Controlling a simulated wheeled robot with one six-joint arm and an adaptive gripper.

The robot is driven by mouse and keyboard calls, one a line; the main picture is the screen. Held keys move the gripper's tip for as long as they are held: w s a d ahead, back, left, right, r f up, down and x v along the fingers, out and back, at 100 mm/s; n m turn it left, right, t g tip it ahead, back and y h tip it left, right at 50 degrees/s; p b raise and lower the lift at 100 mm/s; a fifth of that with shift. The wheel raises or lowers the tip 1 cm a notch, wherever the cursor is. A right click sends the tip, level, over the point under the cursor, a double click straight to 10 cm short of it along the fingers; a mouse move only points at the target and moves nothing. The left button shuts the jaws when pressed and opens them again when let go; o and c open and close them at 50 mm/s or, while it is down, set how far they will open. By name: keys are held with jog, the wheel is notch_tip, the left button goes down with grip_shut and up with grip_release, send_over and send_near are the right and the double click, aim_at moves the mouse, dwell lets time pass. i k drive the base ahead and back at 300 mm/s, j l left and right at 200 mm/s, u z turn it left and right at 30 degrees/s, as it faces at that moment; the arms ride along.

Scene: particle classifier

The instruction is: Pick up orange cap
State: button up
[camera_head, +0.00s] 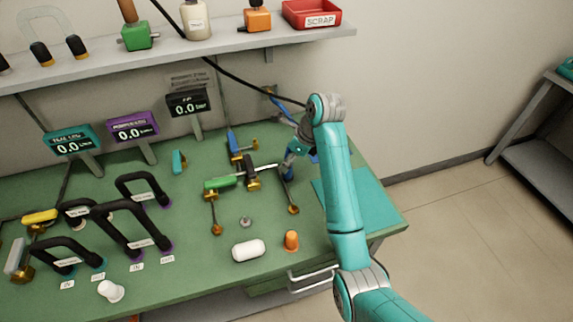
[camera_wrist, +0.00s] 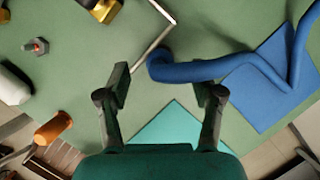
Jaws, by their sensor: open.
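The orange cap (camera_head: 291,240) stands near the front edge of the green table, to the right of a white cylinder. In the wrist view the orange cap (camera_wrist: 53,128) is at the lower left, outside my fingers. My gripper (camera_wrist: 162,90) is open with nothing between its fingers. The gripper is over the table, farther back than the cap, beside the blue hose (camera_wrist: 210,72). In the head view my arm partly hides the gripper.
The white cylinder (camera_head: 248,250) and a small grey fitting (camera_head: 246,222) are near the cap. Pipes with brass ends and a green valve (camera_head: 220,183) stand behind. Several black hoses (camera_head: 120,222) fill the left. A teal mat (camera_head: 372,207) lies at the right.

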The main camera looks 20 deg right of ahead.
aim_at(291, 238)
jog(key=k, duration=1)
